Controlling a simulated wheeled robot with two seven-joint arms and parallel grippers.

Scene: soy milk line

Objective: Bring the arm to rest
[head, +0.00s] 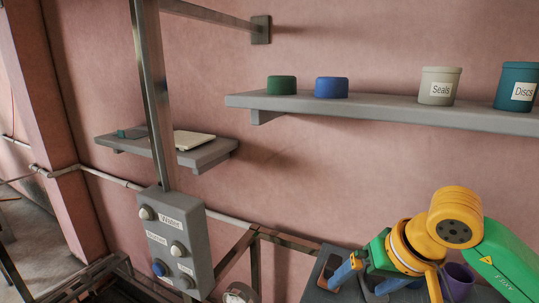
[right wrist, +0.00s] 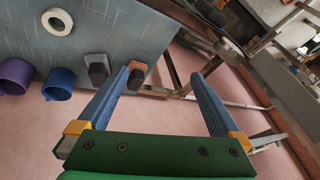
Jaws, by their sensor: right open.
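My right arm (head: 500,255), green and yellow, comes in at the lower right of the head view. Its right gripper (head: 356,287) hangs by the grey bench at the bottom edge, with its blue fingers apart. In the right wrist view the right gripper (right wrist: 168,68) is open and nothing sits between its fingers. My left gripper is not in view.
A purple cup (head: 459,281) stands close to the right gripper. The wrist view shows the bench top (right wrist: 100,35) with a white ring (right wrist: 58,21), a blue cup (right wrist: 59,84) and dark blocks. A control box (head: 178,240) stands left. A wall shelf (head: 390,110) holds jars and lids.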

